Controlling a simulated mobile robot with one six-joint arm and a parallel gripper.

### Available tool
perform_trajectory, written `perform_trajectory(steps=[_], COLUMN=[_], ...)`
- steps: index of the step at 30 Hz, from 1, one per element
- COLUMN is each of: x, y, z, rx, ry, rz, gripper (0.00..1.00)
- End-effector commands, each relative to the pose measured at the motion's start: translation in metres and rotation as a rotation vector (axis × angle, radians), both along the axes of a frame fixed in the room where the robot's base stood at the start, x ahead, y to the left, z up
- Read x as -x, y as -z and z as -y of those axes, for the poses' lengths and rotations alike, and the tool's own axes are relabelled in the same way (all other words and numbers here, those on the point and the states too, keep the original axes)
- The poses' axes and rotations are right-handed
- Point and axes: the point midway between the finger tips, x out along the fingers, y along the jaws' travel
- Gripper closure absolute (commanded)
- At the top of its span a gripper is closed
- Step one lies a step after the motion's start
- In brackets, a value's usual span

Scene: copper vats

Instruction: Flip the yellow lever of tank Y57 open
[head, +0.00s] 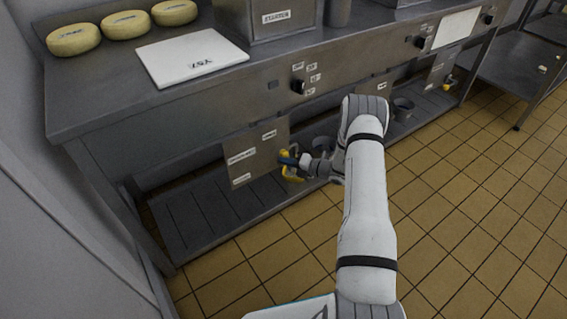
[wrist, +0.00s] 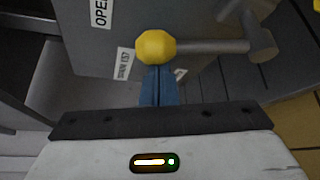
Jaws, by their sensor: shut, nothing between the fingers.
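The yellow lever's round knob (wrist: 157,47) is large in the wrist view, on a grey rod (wrist: 215,47) that runs right to a pivot (wrist: 262,45). A panel behind it carries labels reading "OPEN" (wrist: 100,12) and what looks like "DRAIN Y57" (wrist: 124,63). My gripper (wrist: 158,72) has its blue fingers shut and empty, tips right at the knob's lower side; I cannot tell whether they touch. In the head view my gripper (head: 289,161) is at the panel's right edge, with yellow lever parts (head: 292,177) around it, partly hidden.
A white board marked "Y57" (head: 192,57) lies on the metal counter (head: 95,101) beside several yellow cheese wheels (head: 73,40). A slatted shelf (head: 205,212) lies below the panel (head: 256,156). Another yellow lever (head: 449,82) is farther right. The tiled floor (head: 440,200) is clear.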

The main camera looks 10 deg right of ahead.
Motion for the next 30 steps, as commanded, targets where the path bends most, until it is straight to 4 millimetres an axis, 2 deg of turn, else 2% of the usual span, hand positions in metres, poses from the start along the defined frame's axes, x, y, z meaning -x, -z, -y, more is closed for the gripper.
perform_trajectory(steps=[7,13,15,21,27,30], x=[0.003,0.019,0.029,0.056,0.073,0.077], y=[0.003,0.016,0.006,0.000,-0.004,-0.004], z=[-0.007,-0.034,-0.014,0.019,0.040,0.044], rx=[0.000,-0.002,-0.001,0.000,0.000,0.000], ry=[-0.003,-0.001,0.006,0.004,0.001,0.001], rz=[-0.002,-0.005,-0.003,-0.003,0.000,0.000], gripper=[1.00,1.00,1.00,1.00,1.00,1.00])
